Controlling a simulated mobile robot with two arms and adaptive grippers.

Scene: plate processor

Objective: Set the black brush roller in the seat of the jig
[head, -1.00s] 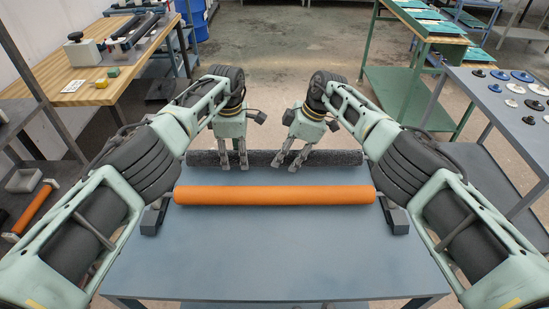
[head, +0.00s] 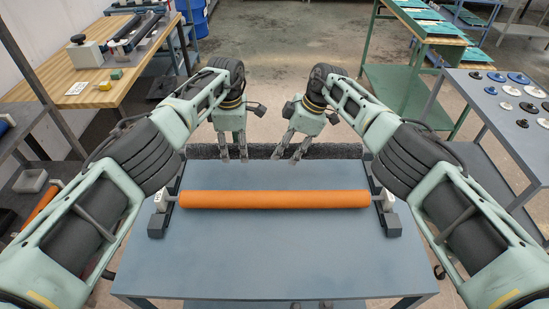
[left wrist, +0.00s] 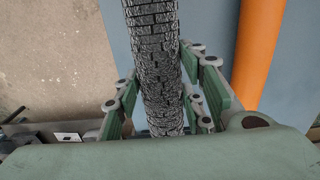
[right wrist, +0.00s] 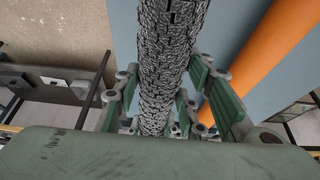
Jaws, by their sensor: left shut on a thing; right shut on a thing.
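The black brush roller (head: 265,151) is long, dark and bristly, and spans the back edge of the blue-grey table in the head view. My left gripper (head: 234,158) is shut on it left of its middle. The left wrist view shows the roller (left wrist: 155,70) between the fingers. My right gripper (head: 289,158) is shut on it further right, and the right wrist view shows the roller (right wrist: 168,65) between those fingers. The roller's ends are partly hidden by my arms. I cannot tell for certain which fixture is the jig.
An orange roller (head: 275,199) lies across two dark end supports on the blue-grey table (head: 270,255). A wooden bench (head: 95,92) at back left carries a white block fixture (head: 84,56) and dark bars. A table with discs (head: 480,105) stands right. The front of the blue-grey table is clear.

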